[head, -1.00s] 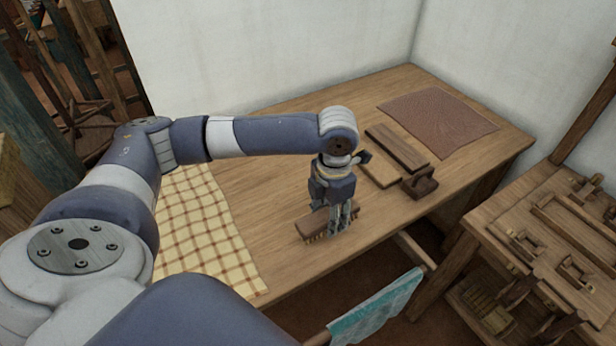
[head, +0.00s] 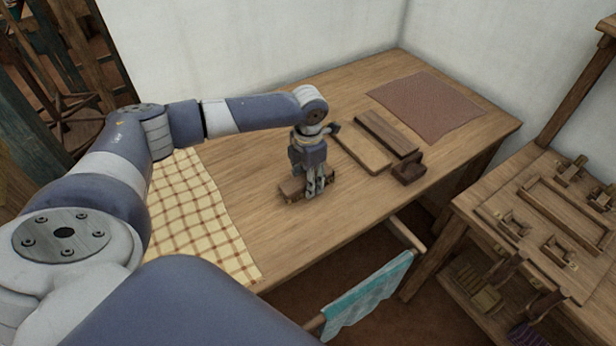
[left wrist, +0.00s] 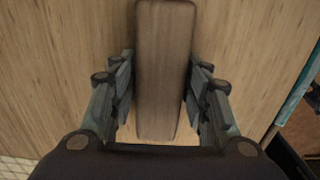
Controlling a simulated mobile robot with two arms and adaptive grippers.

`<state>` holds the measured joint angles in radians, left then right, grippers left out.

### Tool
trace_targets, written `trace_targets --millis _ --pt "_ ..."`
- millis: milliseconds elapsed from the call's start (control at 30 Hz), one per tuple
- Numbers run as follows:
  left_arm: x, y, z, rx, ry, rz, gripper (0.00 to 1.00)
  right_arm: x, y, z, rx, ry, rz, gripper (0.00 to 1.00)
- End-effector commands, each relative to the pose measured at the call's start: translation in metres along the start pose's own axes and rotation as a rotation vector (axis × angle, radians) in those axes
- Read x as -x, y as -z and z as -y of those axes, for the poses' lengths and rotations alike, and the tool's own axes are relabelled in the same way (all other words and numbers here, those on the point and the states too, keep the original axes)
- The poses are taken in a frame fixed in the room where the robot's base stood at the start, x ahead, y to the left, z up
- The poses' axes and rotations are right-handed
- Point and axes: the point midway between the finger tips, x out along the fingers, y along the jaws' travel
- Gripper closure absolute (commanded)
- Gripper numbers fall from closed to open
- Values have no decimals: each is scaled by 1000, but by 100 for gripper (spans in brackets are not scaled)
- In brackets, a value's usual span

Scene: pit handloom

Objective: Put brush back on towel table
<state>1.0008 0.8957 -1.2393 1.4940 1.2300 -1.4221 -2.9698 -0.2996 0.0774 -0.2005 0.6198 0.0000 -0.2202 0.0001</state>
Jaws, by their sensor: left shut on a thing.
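The brush (head: 293,190), a brown wooden block, is at the left part of the wooden table (head: 260,225) between the checked cloth and the boards. My left gripper (head: 314,193) points down and is shut on it. In the left wrist view the brush (left wrist: 164,75) lies lengthwise between both fingers, over bare table wood. I cannot tell whether its underside touches the tabletop. A teal towel (head: 367,293) hangs on a rail at the table's front. My right gripper is not in view.
A yellow checked cloth (head: 200,215) covers the table's left part. Two flat boards (head: 388,133), a small dark wooden block (head: 408,168) and a reddish mat (head: 428,107) lie to the right. A bench with wooden parts (head: 550,215) stands at the right.

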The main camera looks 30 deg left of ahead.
Motion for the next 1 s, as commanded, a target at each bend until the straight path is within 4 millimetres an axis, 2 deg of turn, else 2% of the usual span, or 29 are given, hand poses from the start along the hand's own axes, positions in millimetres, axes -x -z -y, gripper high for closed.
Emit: trace_targets --millis 267,300,367,400,767,867,1000 --pt "-2 0 0 1 0 1 79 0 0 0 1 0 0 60" --pt "-2 0 0 1 0 1 52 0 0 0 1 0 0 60" --pt "-2 0 0 1 0 1 38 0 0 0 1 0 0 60" --pt "-2 0 0 1 0 1 36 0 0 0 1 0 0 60" --pt "1 -1 0 0 -1 2 36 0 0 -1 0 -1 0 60" --pt "12 -1 0 0 0 5 36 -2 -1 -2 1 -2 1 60" --pt "38 -2 -1 1 -1 7 36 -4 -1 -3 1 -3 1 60"
